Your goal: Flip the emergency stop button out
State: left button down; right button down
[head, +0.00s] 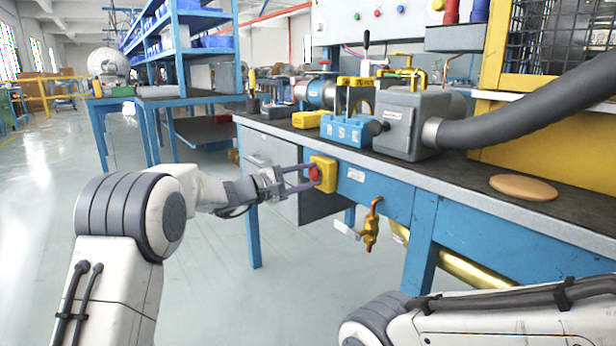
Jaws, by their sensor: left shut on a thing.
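The emergency stop button is a red knob (314,174) on a yellow box (329,176), fixed to the front edge of the blue workbench (377,190). My left gripper (311,178) reaches it from the left, with its two purple-grey fingers on either side of the red knob. The fingers are shut on the knob, partly hiding it. Whether the knob sits in or out cannot be told. My right arm shows at the bottom right, but its gripper is out of view.
A grey blower box (408,125) with a thick hose (530,105) stands on the bench, beside a blue clamp block (345,130). A round tan disc (523,187) lies to the right. A brass valve (371,228) hangs below the bench edge. The floor at left is clear.

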pick_arm(q)
jog(key=shift+f, duration=0.1)
dwell(0.7)
jog(key=shift+b+v, duration=0.6)
jog(key=shift+v, duration=0.2)
jog(key=shift+a, duration=0.1)
jog(key=shift+c, duration=1.9)
grip_release()
jog(key=p+v, duration=0.3)
jog(key=v, duration=0.7)
jog(key=shift+s+a, duration=0.15)
jog(key=shift+s, duration=0.05)
